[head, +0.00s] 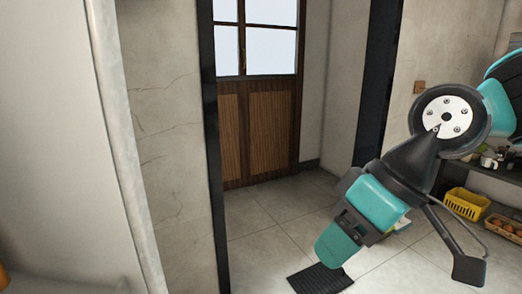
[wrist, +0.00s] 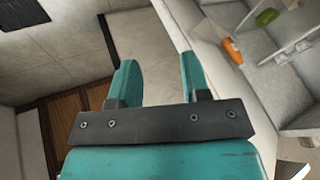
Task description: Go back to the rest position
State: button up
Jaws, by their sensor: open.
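My gripper (head: 338,248) hangs in front of me on the right of the head view, pointing down and to the left over the tiled floor. In the head view one finger largely hides the other. The fingers touch nothing that I can see.
A wooden door (head: 258,130) stands beyond a dark-framed opening, with a dark mat (head: 318,280) on the floor. A yellow crate (head: 465,203) stands at the right. The wrist view shows pale shelving with an orange object (wrist: 232,50) and a green object (wrist: 267,17).

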jog(key=s+d+f+m+h, duration=0.1)
jog(key=s+d+f+h, duration=0.15)
jog(key=s+d, duration=0.35)
notch_tip(320, 180, up, 26)
jog(key=s+a+p, duration=0.1)
jog(key=p, duration=2.5)
jog(key=shift+s+f+m+g+y+p, duration=0.2)
jog(key=shift+f+m+g+y+p, duration=0.1)
jog(key=shift+g+y+p, duration=0.1)
